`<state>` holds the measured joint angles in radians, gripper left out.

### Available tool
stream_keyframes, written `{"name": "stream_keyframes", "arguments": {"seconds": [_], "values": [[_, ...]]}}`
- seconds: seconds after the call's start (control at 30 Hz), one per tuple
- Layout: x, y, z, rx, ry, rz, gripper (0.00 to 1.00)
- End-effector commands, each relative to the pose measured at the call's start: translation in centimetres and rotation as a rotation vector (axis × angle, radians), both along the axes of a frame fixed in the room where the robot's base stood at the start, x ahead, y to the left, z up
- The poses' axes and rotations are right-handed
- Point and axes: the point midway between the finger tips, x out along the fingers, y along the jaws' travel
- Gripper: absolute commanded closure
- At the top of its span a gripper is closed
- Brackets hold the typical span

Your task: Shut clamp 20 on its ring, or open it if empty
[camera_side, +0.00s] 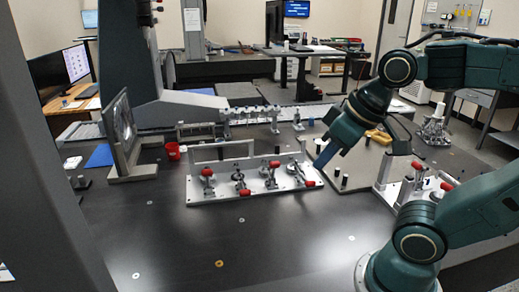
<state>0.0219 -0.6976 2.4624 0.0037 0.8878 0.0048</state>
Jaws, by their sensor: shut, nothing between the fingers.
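A silver fixture plate (225,195) with an upright frame carries a row of toggle clamps with red handles. The handles include a left one (207,172), a middle one (244,192), an upper one (275,164) and a right one (309,184). A second fixture (385,186) with red-handled clamps (446,187) stands at the right, partly behind my arm. No clamp number is readable, so I cannot tell which is clamp 20 or whether it holds a ring. My gripper (321,162) is shut and empty, pointing down-left above the right end of the row. It looks apart from the clamps.
A red cup (173,151) and a tilted dark panel (122,132) stand left of the fixture. A rail with several metal parts (250,115) lies behind it. Black posts (344,181) stand right of my gripper. The dark table is mostly clear in front.

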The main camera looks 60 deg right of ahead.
Motion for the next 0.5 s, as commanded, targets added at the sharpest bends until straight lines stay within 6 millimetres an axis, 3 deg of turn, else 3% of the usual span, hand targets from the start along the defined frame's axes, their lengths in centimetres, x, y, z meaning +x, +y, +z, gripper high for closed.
{"name": "stream_keyframes", "arguments": {"seconds": [0.27, 0.5], "values": [[5.1, -2.2, 1.6, 0.004, 0.01, -0.101, 1.0], [10.4, -5.3, 2.2, 0.009, 0.017, -0.204, 1.0]]}}
